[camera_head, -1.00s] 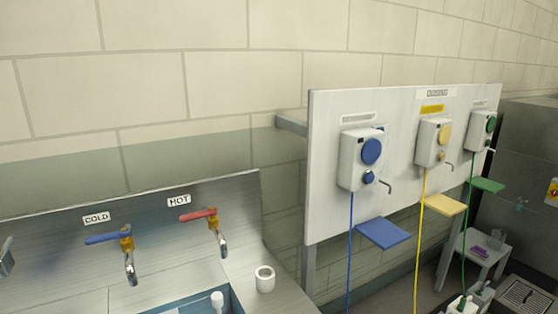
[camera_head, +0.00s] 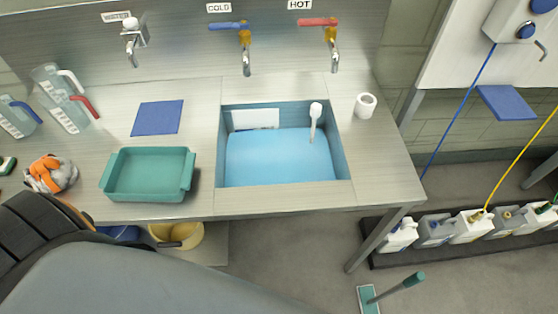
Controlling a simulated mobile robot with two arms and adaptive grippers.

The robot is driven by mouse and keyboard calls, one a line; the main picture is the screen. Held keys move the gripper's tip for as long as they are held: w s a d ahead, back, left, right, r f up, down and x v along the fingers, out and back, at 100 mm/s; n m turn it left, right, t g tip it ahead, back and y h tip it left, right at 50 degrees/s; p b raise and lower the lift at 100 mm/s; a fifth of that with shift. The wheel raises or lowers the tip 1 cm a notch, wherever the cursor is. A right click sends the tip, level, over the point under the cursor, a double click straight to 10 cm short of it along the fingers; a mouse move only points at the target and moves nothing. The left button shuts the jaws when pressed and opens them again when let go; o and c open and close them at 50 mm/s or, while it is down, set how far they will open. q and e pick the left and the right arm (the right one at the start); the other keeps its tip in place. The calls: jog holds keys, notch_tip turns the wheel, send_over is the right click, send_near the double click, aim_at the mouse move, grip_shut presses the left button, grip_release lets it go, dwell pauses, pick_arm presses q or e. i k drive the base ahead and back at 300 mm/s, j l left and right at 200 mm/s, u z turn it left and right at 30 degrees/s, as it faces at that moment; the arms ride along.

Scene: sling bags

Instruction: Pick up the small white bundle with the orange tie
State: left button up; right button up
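A small greyish-white bundle with orange bands (camera_head: 50,173) lies on the left part of the steel counter, left of the green tray. Nothing is seen touching it from above. Neither of my grippers shows in the head view. A large dark and grey part of my own body fills the bottom left, just below the bundle.
A green tray (camera_head: 150,190) stands right of the bundle, and a blue mat (camera_head: 157,118) lies behind it. Clear jugs (camera_head: 66,112) stand at the back left. The blue sink (camera_head: 340,150) with a white brush and a white cup (camera_head: 366,105) are further right.

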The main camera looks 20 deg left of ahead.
aim_at(51, 174)
jog(key=k+u, duration=0.1)
jog(key=u, duration=2.3)
jog(key=i+j+z, duration=0.1)
jog(key=z, duration=0.35)
jog(key=j+z, duration=0.25)
jog(key=z, duration=0.2)
jog(key=j+z, duration=0.2)
jog(key=z, duration=0.3)
jog(key=j+z, duration=0.2)
jog(key=z, duration=0.25)
